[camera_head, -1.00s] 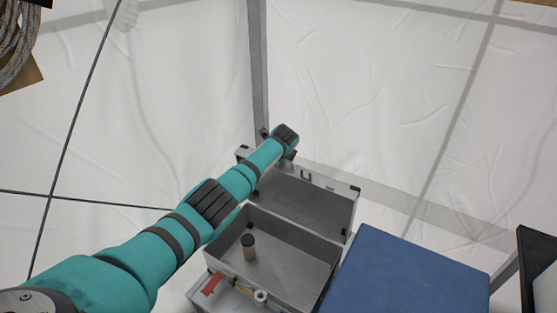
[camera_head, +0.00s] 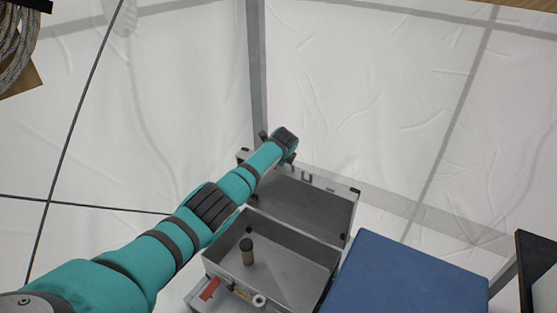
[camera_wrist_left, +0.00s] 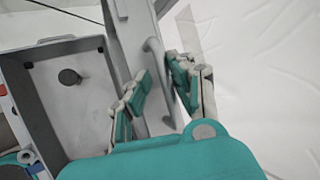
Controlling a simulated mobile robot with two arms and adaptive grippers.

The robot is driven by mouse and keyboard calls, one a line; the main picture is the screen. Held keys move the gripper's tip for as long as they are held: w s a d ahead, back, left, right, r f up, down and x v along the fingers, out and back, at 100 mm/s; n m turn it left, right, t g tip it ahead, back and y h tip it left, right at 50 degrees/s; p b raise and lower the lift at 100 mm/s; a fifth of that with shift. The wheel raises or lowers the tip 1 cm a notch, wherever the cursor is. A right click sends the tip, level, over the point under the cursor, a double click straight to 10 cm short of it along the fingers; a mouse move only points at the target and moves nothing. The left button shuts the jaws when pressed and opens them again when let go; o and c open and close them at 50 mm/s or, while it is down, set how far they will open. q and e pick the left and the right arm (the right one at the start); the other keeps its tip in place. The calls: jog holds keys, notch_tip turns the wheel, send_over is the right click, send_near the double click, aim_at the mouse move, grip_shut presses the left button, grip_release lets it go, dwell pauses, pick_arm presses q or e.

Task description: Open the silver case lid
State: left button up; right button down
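The silver case (camera_head: 285,245) stands with its lid (camera_head: 310,205) raised at the back, showing the lid's grey inside. A small dark-topped cylinder (camera_head: 248,252) stands inside the case, and it also shows in the left wrist view (camera_wrist_left: 69,77). My left arm reaches over the case's left side to the lid; its fingers are mostly hidden in the head view. In the left wrist view my left gripper (camera_wrist_left: 158,70) has its fingers apart, on either side of the lid's edge and handle (camera_wrist_left: 152,55). I cannot tell whether they touch. My right gripper is out of view.
A blue box (camera_head: 405,275) stands just right of the case. White tent walls (camera_head: 390,90) and a grey pole (camera_head: 257,70) are behind. A white roll (camera_head: 259,300) and a red item (camera_head: 210,288) lie at the case's front.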

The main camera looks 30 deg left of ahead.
pick_arm(q)
jog(key=v, duration=1.2)
jog(key=shift+c, duration=0.4)
